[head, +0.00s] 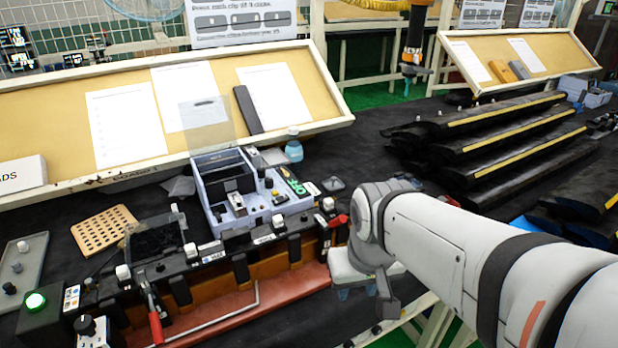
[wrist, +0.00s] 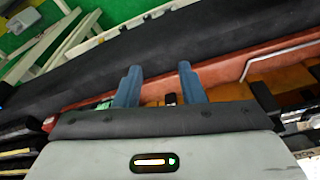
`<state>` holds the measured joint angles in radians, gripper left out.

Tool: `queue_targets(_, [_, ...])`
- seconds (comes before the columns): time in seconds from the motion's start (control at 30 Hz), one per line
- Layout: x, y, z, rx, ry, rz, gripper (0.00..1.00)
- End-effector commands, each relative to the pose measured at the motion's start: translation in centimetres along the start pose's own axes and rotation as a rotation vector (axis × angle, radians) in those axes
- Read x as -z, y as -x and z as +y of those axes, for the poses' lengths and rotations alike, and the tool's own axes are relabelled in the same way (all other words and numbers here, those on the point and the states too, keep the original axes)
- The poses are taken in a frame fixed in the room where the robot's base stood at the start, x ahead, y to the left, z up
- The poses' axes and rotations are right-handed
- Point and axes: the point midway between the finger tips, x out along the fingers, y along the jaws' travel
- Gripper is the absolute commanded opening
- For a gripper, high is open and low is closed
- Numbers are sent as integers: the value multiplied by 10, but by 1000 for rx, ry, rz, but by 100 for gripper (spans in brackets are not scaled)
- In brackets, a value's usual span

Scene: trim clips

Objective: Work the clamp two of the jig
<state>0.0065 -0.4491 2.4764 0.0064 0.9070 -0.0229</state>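The jig (head: 290,290) is a long red-brown and orange fixture along the table's front, with several dark blocks and white knobs. One red-handled clamp (head: 155,328) stands at its left end with the handle pointing down. Another red handle (head: 338,221) lies at its right end, close to my wrist. I cannot read which one is clamp two. My gripper (head: 357,292) hangs by the jig's right end, partly hidden by my arm. In the wrist view its two blue fingers (wrist: 158,86) are apart with nothing held between them, and the jig's red base (wrist: 220,68) shows past them.
A grey-blue parts bin (head: 225,190) stands behind the jig, beside a small blue bottle (head: 293,150). Dark trim pieces (head: 490,135) are stacked at the right.

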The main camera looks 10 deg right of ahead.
Motion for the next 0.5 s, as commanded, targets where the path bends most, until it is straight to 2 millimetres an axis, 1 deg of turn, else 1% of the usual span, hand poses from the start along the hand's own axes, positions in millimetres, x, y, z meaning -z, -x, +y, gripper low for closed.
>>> queue_targets(0.03, [13,17,1,7,12,-18,36])
queue_targets(0.07, [21,24,2,13,21,-30,36])
queue_targets(0.17, [53,49,4,35,45,-77,36])
queue_targets(0.2, [66,58,5,45,57,-97,36])
queue_targets(0.3, [98,74,8,74,84,-142,36])
queue_targets(0.4, [124,83,10,102,109,-178,36])
queue_targets(0.5, [142,86,12,122,126,-202,36])
